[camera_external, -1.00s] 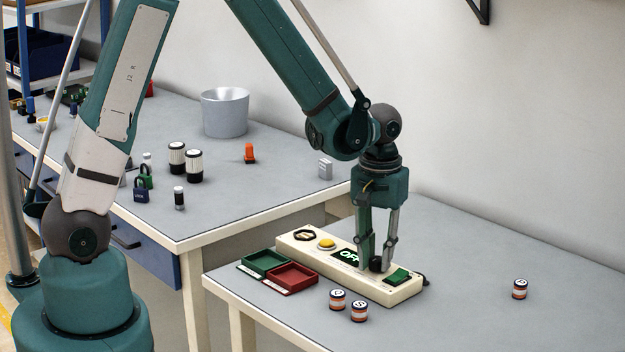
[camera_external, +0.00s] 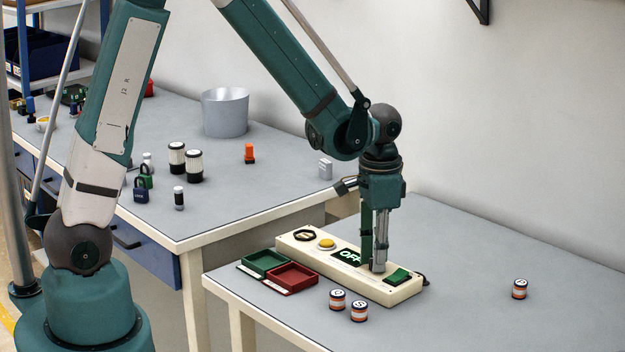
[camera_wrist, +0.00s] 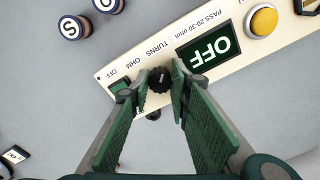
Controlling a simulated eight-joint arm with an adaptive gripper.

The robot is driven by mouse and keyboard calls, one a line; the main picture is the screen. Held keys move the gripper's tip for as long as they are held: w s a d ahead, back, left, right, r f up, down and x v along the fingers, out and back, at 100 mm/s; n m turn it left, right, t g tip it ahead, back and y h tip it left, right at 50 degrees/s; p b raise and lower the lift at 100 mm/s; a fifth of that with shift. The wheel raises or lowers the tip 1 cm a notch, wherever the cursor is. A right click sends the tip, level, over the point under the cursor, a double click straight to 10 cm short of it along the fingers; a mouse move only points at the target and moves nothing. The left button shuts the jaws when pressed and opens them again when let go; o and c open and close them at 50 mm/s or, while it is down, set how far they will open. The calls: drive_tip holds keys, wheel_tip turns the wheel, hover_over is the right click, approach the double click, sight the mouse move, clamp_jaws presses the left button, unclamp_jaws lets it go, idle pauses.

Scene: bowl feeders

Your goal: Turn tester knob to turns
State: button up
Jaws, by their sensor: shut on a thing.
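The cream tester (camera_external: 300,249) lies on the near table. Its display (camera_external: 346,257) reads OFF. The black knob (camera_wrist: 159,80) shows in the wrist view beside the printed labels OFF, OHM and TURNS; which one its mark faces I cannot tell. My gripper (camera_wrist: 162,78) points down with a fingertip on each side of the knob and is shut on it. In the external view my gripper (camera_external: 377,267) stands at the tester between the display and a green switch (camera_external: 398,275), and its fingers hide the knob.
A yellow button (camera_external: 326,244) is at the tester's other end. A green tray (camera_external: 244,267) and a red tray (camera_external: 272,287) lie in front of it. Striped cylinders (camera_external: 337,299) stand near, with another (camera_external: 519,289) at right. The table's right side is mostly clear.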

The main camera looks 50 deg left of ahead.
drive_tip(key=shift+m, duration=0.5)
drive_tip(key=o, duration=0.9)
drive_tip(key=shift+r, duration=0.15)
drive_tip(key=shift+r, duration=5.9)
